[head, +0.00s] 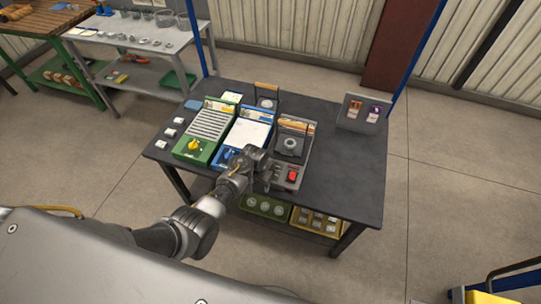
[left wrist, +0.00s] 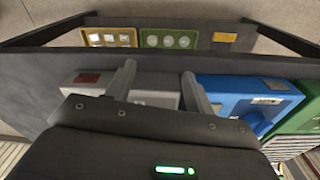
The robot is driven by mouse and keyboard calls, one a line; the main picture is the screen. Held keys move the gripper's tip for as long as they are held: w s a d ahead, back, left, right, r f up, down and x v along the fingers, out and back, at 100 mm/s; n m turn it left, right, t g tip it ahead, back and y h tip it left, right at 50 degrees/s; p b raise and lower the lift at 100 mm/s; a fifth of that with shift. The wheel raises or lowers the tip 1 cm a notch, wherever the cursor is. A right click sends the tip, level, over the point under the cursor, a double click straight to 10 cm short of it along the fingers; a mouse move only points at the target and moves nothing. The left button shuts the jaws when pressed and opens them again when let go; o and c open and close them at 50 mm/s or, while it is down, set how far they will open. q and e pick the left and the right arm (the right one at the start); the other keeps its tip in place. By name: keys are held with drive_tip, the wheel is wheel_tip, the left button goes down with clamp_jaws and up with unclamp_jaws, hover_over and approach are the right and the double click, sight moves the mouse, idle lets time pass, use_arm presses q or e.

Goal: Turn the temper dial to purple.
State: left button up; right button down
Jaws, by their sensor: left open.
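The green unit (head: 203,134) with a yellow knob (head: 193,146) and the blue unit (head: 247,133) with a blue dial (head: 229,155) stand side by side on the dark table. I cannot read which is the temper dial or where either points. My left gripper (head: 268,168) is over the front of the blue and grey units, partly hiding them. In the left wrist view its fingers (left wrist: 160,88) are open with nothing between them. My right gripper is not in view.
A grey furnace unit (head: 290,150) with a red switch (head: 292,175) stands right of the blue unit. Small white blocks (head: 169,132) lie at the table's left. The table's right side (head: 350,170) is clear.

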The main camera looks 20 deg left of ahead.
sight(271, 166)
use_arm(q)
drive_tip(key=w+d+r, duration=0.2)
drive_tip(key=w+r, duration=0.6)
drive_tip(key=r, duration=0.4)
drive_tip(key=shift+w+d+m+g+p, duration=0.25)
drive_tip(key=shift+d+m+g+p, duration=0.05)
drive_tip(key=shift+m+p, duration=0.1)
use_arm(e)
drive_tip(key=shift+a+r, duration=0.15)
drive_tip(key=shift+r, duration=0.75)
use_arm(q)
drive_tip(key=shift+f, duration=0.1)
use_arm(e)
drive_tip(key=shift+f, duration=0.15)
use_arm(q)
wheel_tip(271, 166, down, 11)
drive_tip(key=b, duration=1.1)
drive_tip(key=shift+b, duration=0.35)
drive_tip(key=shift+r, duration=0.2)
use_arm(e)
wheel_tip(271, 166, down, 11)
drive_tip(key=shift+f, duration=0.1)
use_arm(q)
drive_tip(key=shift+c, duration=0.2)
drive_tip(key=c, duration=0.9)
